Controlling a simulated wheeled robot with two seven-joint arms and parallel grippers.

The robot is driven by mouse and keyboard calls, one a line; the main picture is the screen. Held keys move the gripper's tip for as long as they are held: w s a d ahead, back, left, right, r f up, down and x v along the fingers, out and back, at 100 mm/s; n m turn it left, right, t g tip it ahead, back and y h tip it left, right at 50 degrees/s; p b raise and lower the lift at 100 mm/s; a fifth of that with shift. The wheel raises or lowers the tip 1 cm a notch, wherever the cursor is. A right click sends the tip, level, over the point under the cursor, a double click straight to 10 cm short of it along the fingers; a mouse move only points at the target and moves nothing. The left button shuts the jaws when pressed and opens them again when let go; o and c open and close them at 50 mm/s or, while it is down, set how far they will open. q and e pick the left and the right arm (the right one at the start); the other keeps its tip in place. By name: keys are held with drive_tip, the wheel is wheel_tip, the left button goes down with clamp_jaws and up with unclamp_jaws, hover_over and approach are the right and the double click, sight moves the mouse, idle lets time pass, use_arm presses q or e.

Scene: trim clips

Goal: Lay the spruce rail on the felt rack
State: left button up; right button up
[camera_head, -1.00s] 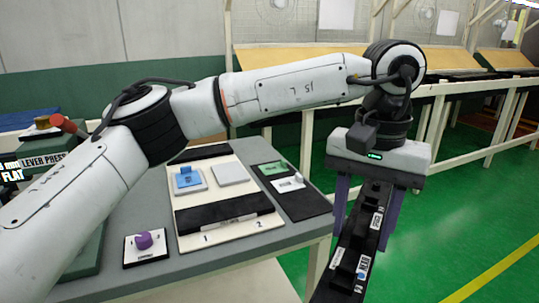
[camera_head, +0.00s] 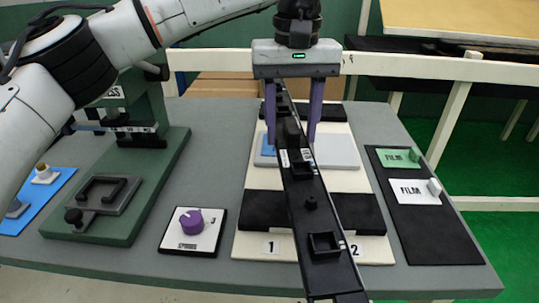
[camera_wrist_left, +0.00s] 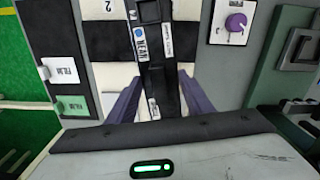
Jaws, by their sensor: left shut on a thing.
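The rail that I take for the spruce rail is long and dark, with labels and black fittings along it (camera_head: 301,178); it also shows in the left wrist view (camera_wrist_left: 153,62). My left gripper (camera_head: 291,138) is shut on it, fingers pointing down on either side. The rail runs from the gripper toward the near edge, over a cream board (camera_head: 262,206) with dark bands and marks 1 and 2. It hides part of the board; I cannot tell whether it touches. No label names the felt rack. My right gripper is not in view.
The grey table also holds a purple knob on a card (camera_head: 191,222), a green press (camera_head: 120,206) at left, and a black mat (camera_head: 432,235) with green and white FILM blocks at right. A tan-topped bench (camera_head: 458,20) stands behind. Bare table lies around the knob card.

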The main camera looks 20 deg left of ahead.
use_arm(q)
drive_tip(key=a+f+n, duration=0.1)
drive_tip(key=w+a+b, duration=0.1)
drive_tip(key=a+f+n+b, duration=0.1)
drive_tip(key=shift+w+a+f+n, duration=0.3)
drive_tip(key=shift+f, duration=4.55)
drive_tip(key=shift+f, duration=0.1)
drive_tip(key=o, duration=1.3)
drive_tip(key=shift+f, duration=0.1)
wheel_tip(320, 180, up, 12)
drive_tip(key=shift+r+p, duration=0.2)
drive_tip(key=shift+p, duration=0.25)
